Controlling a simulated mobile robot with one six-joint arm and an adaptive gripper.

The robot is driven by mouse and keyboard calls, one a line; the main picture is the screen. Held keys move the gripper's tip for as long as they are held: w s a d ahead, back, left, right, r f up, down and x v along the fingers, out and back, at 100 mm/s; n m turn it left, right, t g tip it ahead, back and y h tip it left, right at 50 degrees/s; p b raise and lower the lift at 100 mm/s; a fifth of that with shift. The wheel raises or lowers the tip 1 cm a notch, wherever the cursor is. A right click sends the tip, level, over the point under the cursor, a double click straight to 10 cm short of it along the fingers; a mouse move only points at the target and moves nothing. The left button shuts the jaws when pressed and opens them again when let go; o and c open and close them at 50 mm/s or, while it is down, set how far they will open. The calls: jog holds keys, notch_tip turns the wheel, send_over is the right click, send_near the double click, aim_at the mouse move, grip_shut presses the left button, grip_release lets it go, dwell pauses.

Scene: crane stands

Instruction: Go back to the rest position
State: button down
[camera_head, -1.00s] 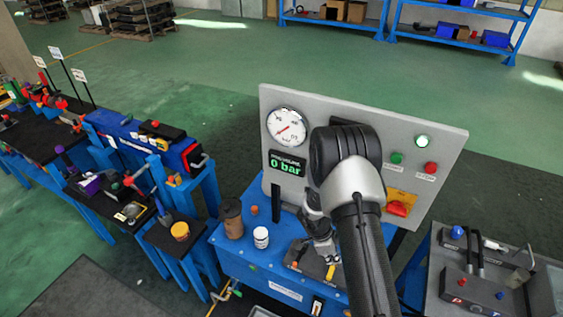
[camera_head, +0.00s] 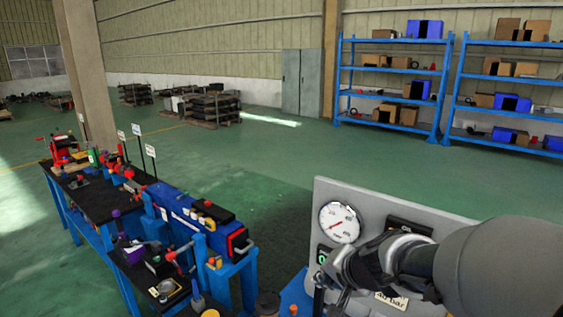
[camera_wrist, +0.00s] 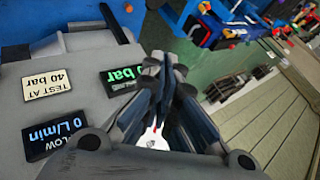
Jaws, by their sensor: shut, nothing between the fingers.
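My gripper (camera_wrist: 165,85) points away from the wrist camera, its dark fingers together and nothing seen between them. In the head view my arm reaches in from the right edge, and the gripper (camera_head: 332,292) is low in front of the grey test panel (camera_head: 332,191). The panel's round gauge (camera_head: 340,222) is just above and left of my wrist. In the wrist view the panel's green "0 bar" display (camera_wrist: 124,78), flow display (camera_wrist: 54,134) and "TEST AT 40 bar" label (camera_wrist: 48,85) appear upside down. My arm hides much of the panel's lower right.
A long workbench (camera_head: 80,200) with tools and a blue machine (camera_head: 190,215) stands at left. A pillar (camera_head: 85,75) rises behind it. Blue shelves (camera_head: 392,92) with boxes stand at the back right. The green floor between is open.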

jog(key=s+a+r+n+g+b, duration=0.1)
jog(key=s+n, duration=0.1)
jog(key=s, duration=0.4)
jog(key=s+a+r+n+g, duration=0.1)
jog(key=s+r+n, duration=0.15)
jog(key=s, duration=0.35)
jog(key=s+d+f+n+h+b, duration=0.1)
jog(key=s+d+f, duration=0.1)
jog(key=s, duration=0.5)
jog(key=s+d+f+n+g+h, duration=0.1)
jog(key=s+d, duration=0.3)
jog(key=s, duration=0.4)
jog(key=shift+s+d+f+n+h+b, duration=0.2)
jog(key=shift+d+f+n+h+b, duration=0.15)
jog(key=shift+n+h, duration=0.2)
